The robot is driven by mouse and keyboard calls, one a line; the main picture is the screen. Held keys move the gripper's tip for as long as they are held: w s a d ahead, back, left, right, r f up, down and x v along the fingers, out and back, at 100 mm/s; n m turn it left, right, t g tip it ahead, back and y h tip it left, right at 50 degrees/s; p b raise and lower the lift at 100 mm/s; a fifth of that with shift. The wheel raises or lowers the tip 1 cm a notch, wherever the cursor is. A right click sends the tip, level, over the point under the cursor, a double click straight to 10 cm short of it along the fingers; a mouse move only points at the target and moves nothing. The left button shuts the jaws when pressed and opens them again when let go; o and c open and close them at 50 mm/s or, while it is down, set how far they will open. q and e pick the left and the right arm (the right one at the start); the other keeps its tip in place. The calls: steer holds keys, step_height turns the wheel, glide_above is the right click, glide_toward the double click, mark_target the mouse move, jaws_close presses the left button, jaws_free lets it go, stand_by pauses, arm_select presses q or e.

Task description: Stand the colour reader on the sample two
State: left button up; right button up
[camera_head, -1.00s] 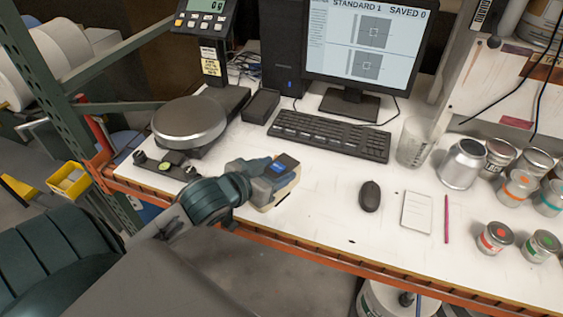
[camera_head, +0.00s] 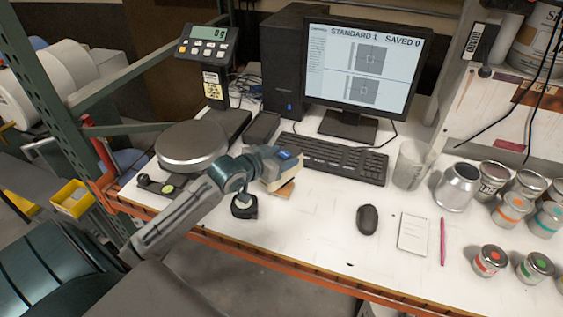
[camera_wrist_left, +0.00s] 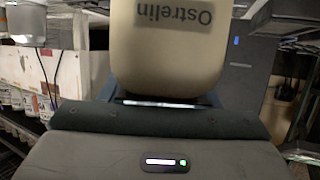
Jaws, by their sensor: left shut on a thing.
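My left gripper (camera_head: 262,170) is shut on the colour reader (camera_head: 288,174), a beige and grey-blue device with a small blue screen on top. It holds the reader above the white bench, in front of the keyboard. The reader's beige body (camera_wrist_left: 168,45) fills the top middle of the left wrist view, with upside-down lettering. A flat tan piece (camera_head: 285,189) shows on the bench just below the reader, partly hidden by it. I cannot tell whether this is sample two. My right gripper is not in view.
A black round puck with a pale top (camera_head: 244,205) sits near the bench's front edge. A scale (camera_head: 192,146) stands behind left, the keyboard (camera_head: 334,158) behind. A mouse (camera_head: 367,219), notepad (camera_head: 414,233) and several cans (camera_head: 490,259) are right.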

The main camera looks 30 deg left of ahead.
arm_select(q)
steer(key=shift+w, duration=0.15)
step_height(320, 180, down, 2)
steer(key=shift+f+p, duration=0.1)
steer(key=shift+p, duration=0.55)
steer(key=shift+f, duration=0.6)
steer(key=o, duration=1.4)
steer(key=shift+f, duration=0.15)
steer(key=shift+o, duration=0.3)
